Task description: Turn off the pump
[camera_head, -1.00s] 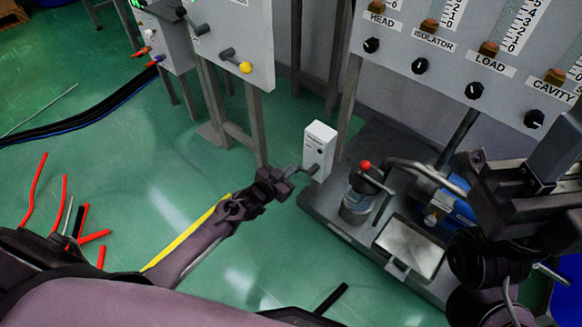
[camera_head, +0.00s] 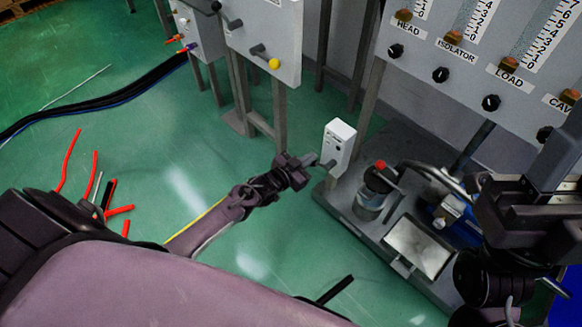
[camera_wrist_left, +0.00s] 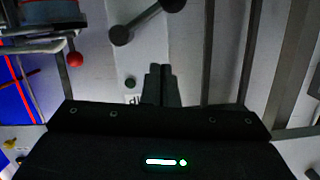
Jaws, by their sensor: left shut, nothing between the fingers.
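A white box (camera_head: 338,143) with a small label and a dark round button stands at the back left corner of the grey pump base. My left gripper (camera_head: 322,163) is shut and empty, its tips at the lower left side of this box; I cannot tell whether they touch it. In the left wrist view the shut fingers (camera_wrist_left: 163,84) are beside a dark green round button (camera_wrist_left: 130,83) and partly cut-off lettering. My right gripper (camera_head: 500,210) is at the right, in front of the base; its jaw state is unclear.
The grey base (camera_head: 350,218) carries a metal canister (camera_head: 366,200) with a red knob (camera_head: 380,165), and a blue unit (camera_head: 455,222). A panel (camera_head: 455,60) with gauges and black knobs hangs behind. Red sticks (camera_head: 70,160) lie on the green floor at left.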

